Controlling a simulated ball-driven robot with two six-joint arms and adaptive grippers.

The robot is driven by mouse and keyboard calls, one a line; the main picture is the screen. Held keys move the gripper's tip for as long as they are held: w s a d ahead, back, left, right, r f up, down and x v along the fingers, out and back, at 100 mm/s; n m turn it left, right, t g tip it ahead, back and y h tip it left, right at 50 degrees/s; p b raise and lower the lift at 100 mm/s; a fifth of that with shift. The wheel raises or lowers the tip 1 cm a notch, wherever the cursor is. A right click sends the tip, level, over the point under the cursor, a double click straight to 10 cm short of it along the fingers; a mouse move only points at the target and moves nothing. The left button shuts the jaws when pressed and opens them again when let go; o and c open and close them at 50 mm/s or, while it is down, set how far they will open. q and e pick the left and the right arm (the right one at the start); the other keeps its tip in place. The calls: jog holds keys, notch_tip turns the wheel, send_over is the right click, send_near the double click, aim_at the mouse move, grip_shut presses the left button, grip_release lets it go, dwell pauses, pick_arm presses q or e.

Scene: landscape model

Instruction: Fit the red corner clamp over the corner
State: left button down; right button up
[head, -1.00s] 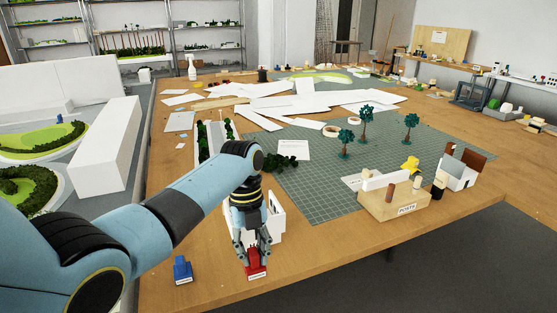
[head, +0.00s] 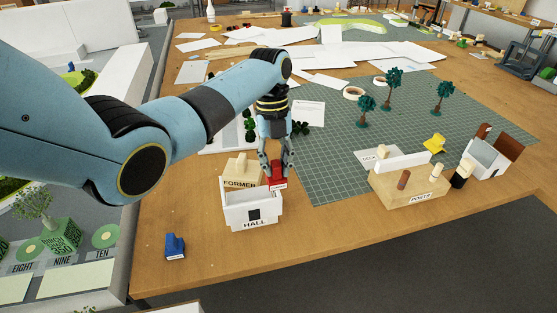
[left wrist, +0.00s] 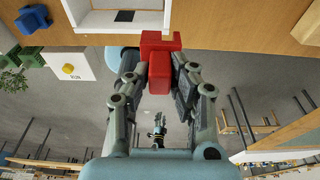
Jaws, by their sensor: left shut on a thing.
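My left gripper (head: 276,172) is shut on the red corner clamp (head: 279,182). The clamp also shows between the fingers in the left wrist view (left wrist: 160,58). In the head view it is at the right end of the white hall model (head: 240,217), by its upper right corner. I cannot tell whether it touches the walls or is above them.
A blue clamp (head: 175,246) stands on the table at the near left. A wooden POSTS block (head: 400,190) and a small white model with brown panels (head: 487,155) stand to the right. The green cutting mat (head: 330,180) holds several trees. Table in front of the hall is clear.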

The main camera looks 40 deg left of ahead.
pick_arm(q)
jog(key=shift+w, duration=0.15)
notch_tip(320, 180, down, 2)
jog(key=shift+f+b, duration=0.25)
jog(key=shift+b, duration=0.3)
jog(key=shift+f+b, duration=0.35)
jog(key=shift+f, duration=0.15)
pick_arm(e)
jog(key=shift+w+d+f, duration=0.2)
jog(key=shift+w+f, duration=0.3)
jog(key=shift+f, duration=0.35)
jog(key=shift+w, duration=0.1)
jog(key=shift+w+a+r, duration=0.1)
jog(key=shift+w+a, duration=0.05)
jog(key=shift+w, duration=0.05)
